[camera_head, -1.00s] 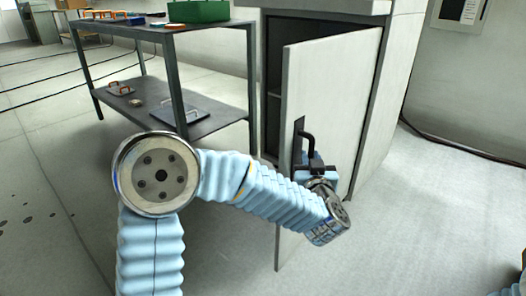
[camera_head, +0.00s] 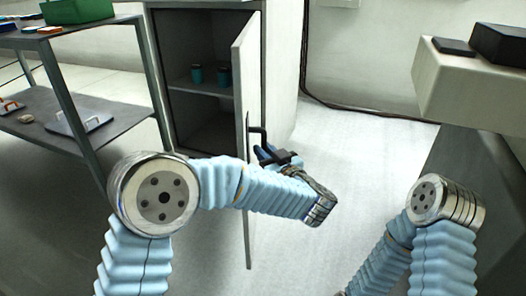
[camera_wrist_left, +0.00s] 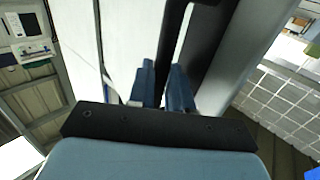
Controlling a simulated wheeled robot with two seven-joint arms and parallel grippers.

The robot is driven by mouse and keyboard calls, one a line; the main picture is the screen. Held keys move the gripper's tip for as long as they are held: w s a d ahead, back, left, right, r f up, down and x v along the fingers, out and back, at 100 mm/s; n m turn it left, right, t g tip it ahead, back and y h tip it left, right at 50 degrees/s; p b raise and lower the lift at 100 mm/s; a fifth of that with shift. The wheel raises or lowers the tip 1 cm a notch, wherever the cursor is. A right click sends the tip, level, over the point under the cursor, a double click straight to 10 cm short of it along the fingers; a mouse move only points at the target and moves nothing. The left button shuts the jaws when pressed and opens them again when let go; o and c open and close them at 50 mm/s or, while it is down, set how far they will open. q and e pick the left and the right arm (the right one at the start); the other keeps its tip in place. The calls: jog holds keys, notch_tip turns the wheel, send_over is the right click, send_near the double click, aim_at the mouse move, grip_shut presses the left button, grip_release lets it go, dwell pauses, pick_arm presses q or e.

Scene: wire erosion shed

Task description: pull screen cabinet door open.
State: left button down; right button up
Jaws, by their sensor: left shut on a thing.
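The screen cabinet (camera_head: 282,70) stands open in the head view. Its pale door (camera_head: 247,85) is swung wide and seen nearly edge-on. A black bar handle (camera_head: 258,131) is on the door's right face. My left gripper (camera_head: 264,153) is at the handle, shut on it. In the left wrist view, the blue fingers (camera_wrist_left: 163,88) close at the dark handle bar (camera_wrist_left: 172,35); the exact contact is partly hidden. My right forearm shows at the lower right of the head view, but its gripper is out of frame.
A grey rack (camera_head: 120,130) with a green bin (camera_head: 77,10) stands at the left. A pale block-like unit (camera_head: 465,85) is at the right. Floor right of the door is clear.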

pick_arm(q)
jog(key=shift+w+a+r, duration=0.3)
jog(key=shift+w+a, duration=0.05)
jog(key=c, duration=1.4)
grip_release()
jog(key=shift+o, duration=1.2)
jog(key=shift+w+f, duration=0.2)
jog(key=shift+s+d, duration=0.1)
jog(key=v, duration=1.4)
